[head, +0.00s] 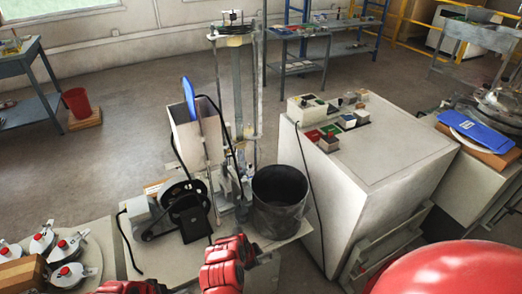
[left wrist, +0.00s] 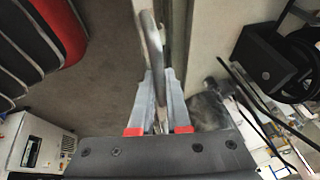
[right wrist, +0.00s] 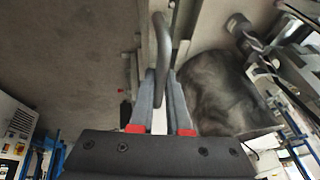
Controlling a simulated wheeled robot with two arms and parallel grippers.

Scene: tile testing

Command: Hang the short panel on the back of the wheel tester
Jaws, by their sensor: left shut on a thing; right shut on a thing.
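The wheel tester (head: 141,208) stands at the lower middle of the head view, with a dark wheel, a pale motor box and a tall metal column. In the left wrist view my left gripper (left wrist: 158,80) is shut on a curved metal handle (left wrist: 152,35). In the right wrist view my right gripper (right wrist: 160,82) is shut on a similar curved handle (right wrist: 161,40). I take these as handles of the short panel, but its face is not clearly visible. In the head view only red arm parts show at the bottom; the fingertips are hidden.
A dark bucket (head: 280,205) stands beside the column, and it also shows in the right wrist view (right wrist: 225,95). A large white cabinet (head: 350,170) is to the right. A red bin (head: 77,103) and open floor are behind.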

